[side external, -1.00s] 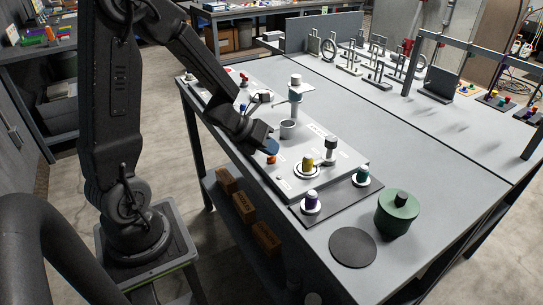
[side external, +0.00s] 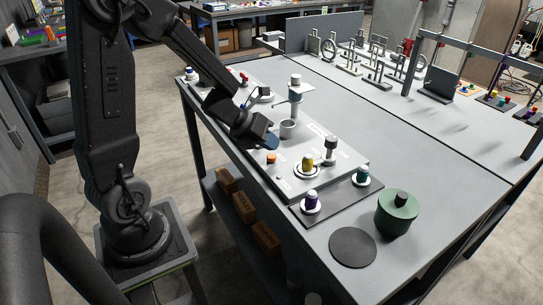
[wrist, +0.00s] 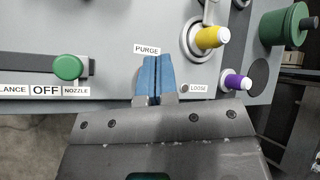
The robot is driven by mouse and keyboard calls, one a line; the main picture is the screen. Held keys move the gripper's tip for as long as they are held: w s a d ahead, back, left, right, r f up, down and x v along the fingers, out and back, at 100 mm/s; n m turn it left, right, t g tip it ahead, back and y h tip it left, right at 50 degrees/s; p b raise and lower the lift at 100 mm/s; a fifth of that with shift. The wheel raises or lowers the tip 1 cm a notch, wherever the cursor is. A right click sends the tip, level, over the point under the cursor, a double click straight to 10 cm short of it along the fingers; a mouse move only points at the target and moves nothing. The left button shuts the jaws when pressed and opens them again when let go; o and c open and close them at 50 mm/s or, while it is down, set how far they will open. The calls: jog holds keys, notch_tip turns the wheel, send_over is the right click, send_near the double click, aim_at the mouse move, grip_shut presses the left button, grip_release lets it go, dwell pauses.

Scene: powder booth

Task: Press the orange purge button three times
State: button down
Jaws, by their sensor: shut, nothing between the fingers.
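The orange purge button (side external: 271,158) sits on the light panel (side external: 290,181), near its left edge in the side view. My gripper (side external: 271,143) is just above the button, with its blue fingertips apart from it. In the wrist view the blue fingers (wrist: 152,68) are shut together with nothing between them. They point at the panel just below the PURGE label (wrist: 147,49) and hide the button there.
A yellow knob (side external: 308,163) and a grey post (side external: 331,149) stand near the button. A green knob (wrist: 68,67) and a purple knob (wrist: 235,82) flank the fingers in the wrist view.

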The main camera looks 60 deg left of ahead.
aim_at(270, 155)
jog(key=shift+r, duration=2.5)
dwell(0.6)
notch_tip(270, 155, up, 4)
jog(key=shift+f, duration=0.1)
jog(key=shift+f, duration=0.1)
dwell(0.3)
jog(key=shift+f, duration=4.35)
jog(key=shift+f, duration=0.1)
jog(key=shift+f, duration=0.3)
